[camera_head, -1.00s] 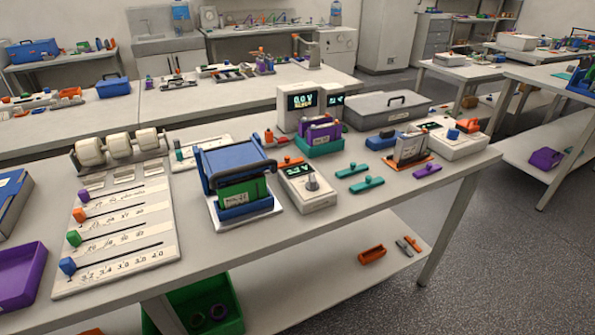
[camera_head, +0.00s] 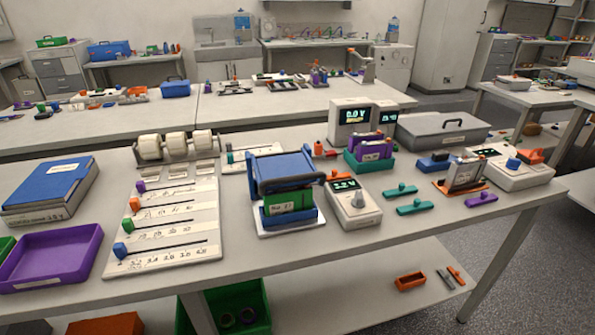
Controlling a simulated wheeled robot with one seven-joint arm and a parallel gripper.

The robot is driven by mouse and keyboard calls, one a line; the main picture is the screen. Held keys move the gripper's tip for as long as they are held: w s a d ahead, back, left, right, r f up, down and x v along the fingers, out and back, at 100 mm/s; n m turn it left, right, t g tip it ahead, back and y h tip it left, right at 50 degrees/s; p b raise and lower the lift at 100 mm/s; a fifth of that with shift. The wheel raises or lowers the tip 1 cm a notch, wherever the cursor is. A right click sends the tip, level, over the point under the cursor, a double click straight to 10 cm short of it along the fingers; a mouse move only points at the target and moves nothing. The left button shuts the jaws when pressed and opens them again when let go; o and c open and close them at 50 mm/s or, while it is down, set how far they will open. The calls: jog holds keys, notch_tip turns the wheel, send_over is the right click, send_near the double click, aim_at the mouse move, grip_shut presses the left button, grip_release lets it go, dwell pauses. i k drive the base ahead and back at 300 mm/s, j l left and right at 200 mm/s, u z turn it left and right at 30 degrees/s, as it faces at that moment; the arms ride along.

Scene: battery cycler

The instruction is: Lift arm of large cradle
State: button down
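The large cradle (camera_head: 290,219) stands on a white base plate near the middle of the table. It is blue and holds a green block (camera_head: 287,203) with a white label. A blue arm with a flat blue top and a dark bar (camera_head: 298,183) lies over the green block, seemingly lowered. My gripper is not in view.
A slider board (camera_head: 166,243) lies left of the cradle, with white rollers (camera_head: 174,147) behind it. A purple tray (camera_head: 48,258) and blue binder (camera_head: 50,188) are further left. A meter with two screens (camera_head: 354,118) and a grey case (camera_head: 442,132) stand behind right. The table's front strip is clear.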

aim_at(273, 171)
jog(key=i+j+u, duration=0.1)
jog(key=j, duration=0.3)
jog(key=i+j+u, duration=0.1)
jog(key=j, duration=0.25)
jog(key=i+j+u, duration=0.1)
jog(key=j, duration=0.25)
jog(key=i+j, duration=0.15)
jog(key=j, duration=0.25)
jog(key=i+j+u, duration=0.15)
jog(key=j, duration=0.2)
